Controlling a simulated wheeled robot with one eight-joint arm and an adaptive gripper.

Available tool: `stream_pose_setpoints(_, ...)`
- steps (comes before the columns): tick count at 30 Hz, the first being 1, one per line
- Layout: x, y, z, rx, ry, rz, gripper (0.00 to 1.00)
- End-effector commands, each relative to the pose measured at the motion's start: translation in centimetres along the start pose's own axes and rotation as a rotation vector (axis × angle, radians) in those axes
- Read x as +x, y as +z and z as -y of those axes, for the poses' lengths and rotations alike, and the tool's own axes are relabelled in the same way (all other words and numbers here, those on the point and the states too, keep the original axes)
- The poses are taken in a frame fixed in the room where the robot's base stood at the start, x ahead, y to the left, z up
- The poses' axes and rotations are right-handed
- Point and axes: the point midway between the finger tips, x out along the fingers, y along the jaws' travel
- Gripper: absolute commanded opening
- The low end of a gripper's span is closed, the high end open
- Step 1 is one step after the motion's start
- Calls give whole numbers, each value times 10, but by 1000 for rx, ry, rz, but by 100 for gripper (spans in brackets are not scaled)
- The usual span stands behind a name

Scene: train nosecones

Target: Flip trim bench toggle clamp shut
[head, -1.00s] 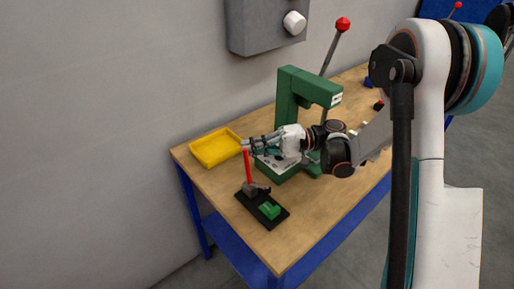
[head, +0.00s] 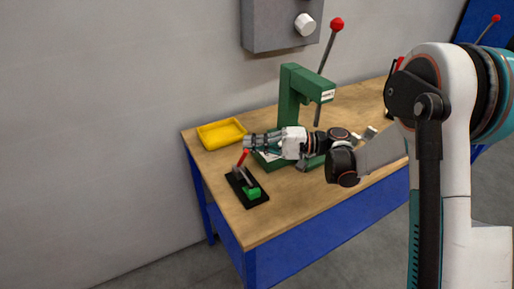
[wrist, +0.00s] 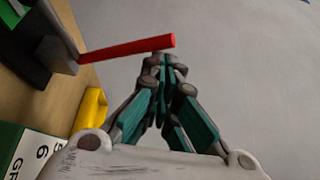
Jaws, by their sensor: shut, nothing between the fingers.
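The toggle clamp has a black base plate (head: 258,201), a grey body, a green block (head: 252,192) and a red handle (head: 242,159). It sits near the front left corner of the bench. The handle is raised off the base and tilted in the head view. In the wrist view the red handle (wrist: 125,48) reaches from the grey body to just beyond my fingertips. My gripper (head: 246,142) is shut and empty, with its tips close beside the handle's free end. In the wrist view my gripper (wrist: 164,62) also shows shut; whether it touches the handle is unclear.
A yellow tray (head: 221,133) lies behind the clamp, near the wall. A green press (head: 290,98) with a red-knobbed lever (head: 336,25) stands behind my wrist. A grey wall box (head: 280,24) hangs above. The bench front (head: 290,215) is bare.

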Motion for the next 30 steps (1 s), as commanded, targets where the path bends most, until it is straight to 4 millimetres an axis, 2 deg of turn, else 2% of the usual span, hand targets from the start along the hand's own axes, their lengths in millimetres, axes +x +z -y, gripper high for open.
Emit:
stream_pose_setpoints(10, -8, 2, -8, 0, 0, -1, 0)
stream_pose_setpoints(30, -9, 7, -10, 0, 2, 5, 0)
